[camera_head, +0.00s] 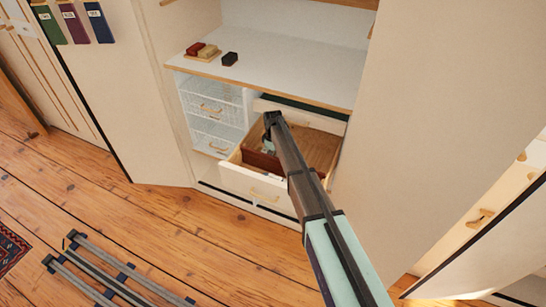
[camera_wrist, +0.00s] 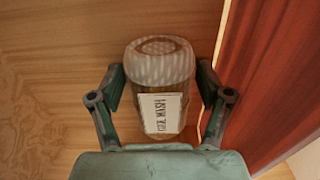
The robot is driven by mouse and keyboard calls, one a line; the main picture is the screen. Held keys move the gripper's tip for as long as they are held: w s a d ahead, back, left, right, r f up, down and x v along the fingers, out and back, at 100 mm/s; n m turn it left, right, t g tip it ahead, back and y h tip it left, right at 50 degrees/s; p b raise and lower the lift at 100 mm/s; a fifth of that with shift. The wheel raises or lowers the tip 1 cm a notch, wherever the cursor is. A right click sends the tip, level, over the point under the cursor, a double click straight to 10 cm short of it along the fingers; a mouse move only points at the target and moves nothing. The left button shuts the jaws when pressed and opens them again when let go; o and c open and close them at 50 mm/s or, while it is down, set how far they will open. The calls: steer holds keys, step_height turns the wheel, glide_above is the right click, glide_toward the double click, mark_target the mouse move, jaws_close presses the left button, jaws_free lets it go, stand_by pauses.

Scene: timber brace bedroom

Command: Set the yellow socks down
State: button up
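No yellow socks show in either view. My gripper (camera_wrist: 160,82) reaches down into an open drawer (camera_head: 254,186) with a cream front. In the wrist view its two fingers are spread on either side of a clear jar (camera_wrist: 163,95) with a pale ridged lid and a white label, seemingly "SILK WASH". Slim gaps seem to show beside the jar, and I cannot tell whether the fingers touch it. In the head view my arm covers much of the gripper (camera_head: 268,147).
A red-brown box or divider (camera_head: 262,161) is in the drawer, close to the right finger in the wrist view (camera_wrist: 270,85). The drawer floor (camera_head: 318,148) is bare at right. White wire baskets (camera_head: 212,108) are at left. A shelf (camera_head: 285,72) above holds small blocks (camera_head: 201,50).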

steer(key=shift+r, duration=0.15)
step_height(320, 180, up, 12)
steer(key=b, duration=0.3)
steer(key=shift+b, duration=0.4)
stand_by(1.1)
